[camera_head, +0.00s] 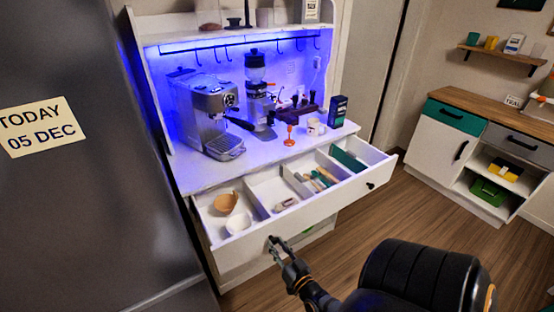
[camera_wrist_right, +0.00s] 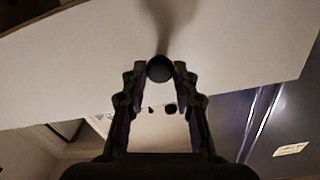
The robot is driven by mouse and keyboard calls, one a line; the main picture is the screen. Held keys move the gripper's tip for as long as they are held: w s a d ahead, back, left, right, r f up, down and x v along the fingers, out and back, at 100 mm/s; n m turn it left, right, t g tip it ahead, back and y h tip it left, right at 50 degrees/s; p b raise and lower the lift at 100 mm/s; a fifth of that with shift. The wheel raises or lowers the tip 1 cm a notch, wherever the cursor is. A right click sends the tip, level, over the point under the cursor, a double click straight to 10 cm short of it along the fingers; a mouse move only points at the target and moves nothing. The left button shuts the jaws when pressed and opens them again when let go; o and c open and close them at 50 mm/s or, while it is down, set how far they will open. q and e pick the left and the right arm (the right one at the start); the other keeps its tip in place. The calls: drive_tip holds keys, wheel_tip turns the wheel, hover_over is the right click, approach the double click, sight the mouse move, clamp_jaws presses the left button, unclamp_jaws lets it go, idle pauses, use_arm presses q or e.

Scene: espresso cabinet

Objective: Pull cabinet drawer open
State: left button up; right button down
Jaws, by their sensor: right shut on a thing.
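The white cabinet drawer (camera_head: 322,212) is pulled out below the counter, and its divided inside shows. My right gripper (camera_head: 275,244) is at the left part of the drawer front, shut on the left drawer knob. In the right wrist view the round dark knob (camera_wrist_right: 160,69) sits between the two fingers of this gripper (camera_wrist_right: 160,78), against the pale drawer front (camera_wrist_right: 80,70). A second dark knob (camera_head: 370,185) is free near the drawer's right end. My left gripper is not in view.
The drawer holds bowls (camera_head: 226,203), utensils (camera_head: 318,180) and a green item (camera_head: 347,158). An espresso machine (camera_head: 208,112), a grinder (camera_head: 258,95) and cups stand on the counter. A dark fridge (camera_head: 100,200) stands close at left. Wooden floor (camera_head: 400,215) is clear at right.

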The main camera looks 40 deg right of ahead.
drive_tip(key=shift+f, duration=0.1)
drive_tip(key=c, duration=1)
unclamp_jaws()
drive_tip(key=v, duration=1.2)
wheel_tip(320, 180, down, 13)
drive_tip(key=s+a+n+g+y, duration=0.1)
drive_tip(key=n+g+y, duration=0.1)
drive_tip(key=g, duration=0.2)
drive_tip(key=s+a+f+n+g, duration=0.1)
drive_tip(key=s+f+g, duration=0.3)
drive_tip(key=s+f, duration=0.2)
drive_tip(key=s+a+f+n+g+y, duration=0.1)
drive_tip(key=s+a+f+g, duration=0.1)
drive_tip(key=s+f+g, duration=0.2)
drive_tip(key=s+a+f+n+g, duration=0.2)
drive_tip(key=s+f+g, duration=0.2)
drive_tip(key=s+f, duration=0.4)
drive_tip(key=shift+a+f+y, duration=0.1)
drive_tip(key=shift+f+y, duration=0.05)
drive_tip(key=shift+f, duration=0.8)
drive_tip(key=shift+a+f+y, duration=0.15)
drive_tip(key=shift+f, duration=0.8)
